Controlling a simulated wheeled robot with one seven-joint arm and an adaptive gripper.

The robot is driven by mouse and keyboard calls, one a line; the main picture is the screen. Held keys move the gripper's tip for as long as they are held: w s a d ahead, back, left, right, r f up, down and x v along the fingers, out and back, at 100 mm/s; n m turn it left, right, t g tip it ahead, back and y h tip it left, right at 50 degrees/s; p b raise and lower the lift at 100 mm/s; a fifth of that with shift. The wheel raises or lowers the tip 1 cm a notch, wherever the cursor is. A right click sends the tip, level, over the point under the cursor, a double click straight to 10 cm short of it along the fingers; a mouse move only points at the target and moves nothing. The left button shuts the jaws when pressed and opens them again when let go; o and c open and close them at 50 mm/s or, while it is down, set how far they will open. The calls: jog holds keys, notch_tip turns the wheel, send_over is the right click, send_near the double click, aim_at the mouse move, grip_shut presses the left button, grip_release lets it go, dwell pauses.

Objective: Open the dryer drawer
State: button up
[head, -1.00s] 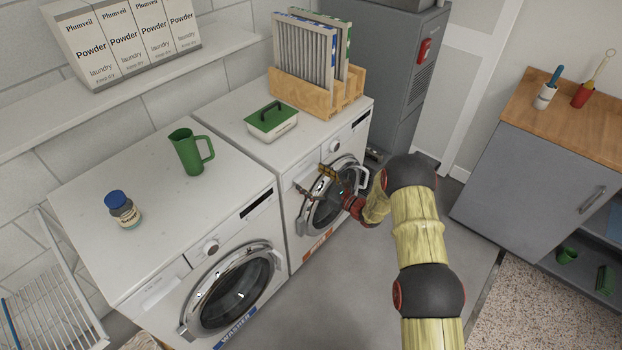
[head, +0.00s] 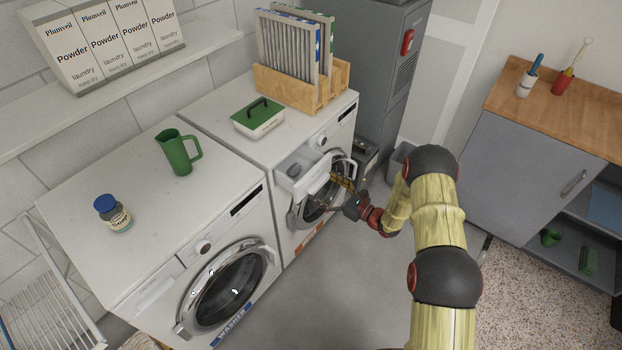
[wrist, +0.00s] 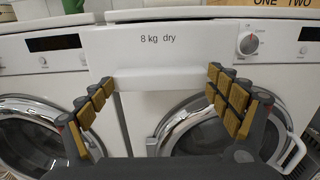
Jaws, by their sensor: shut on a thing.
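The dryer (head: 270,140) is the white machine on the right, with an orange label below its round door. Its drawer (head: 312,178) is pulled out at the top left of its front, and the inside shows from above. In the wrist view the drawer front (wrist: 158,45) reads "8 kg dry", with a wide white handle (wrist: 158,80) below. My gripper (wrist: 161,77) is shut on this handle, with one fingertip at each end of it. In the head view my gripper (head: 335,186) is small and partly overlaps the dryer door behind.
The washer (head: 90,215) stands to the left, with a green jug (head: 178,152) and a blue-capped jar (head: 113,213) on top. A green-lidded box (head: 258,118) and a wooden rack (head: 300,90) stand on the dryer. Floor in front is clear.

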jog(key=shift+v, duration=2.9)
jog(key=o, duration=1.5)
jog(key=shift+d, duration=0.1)
jog(key=v, duration=1.2)
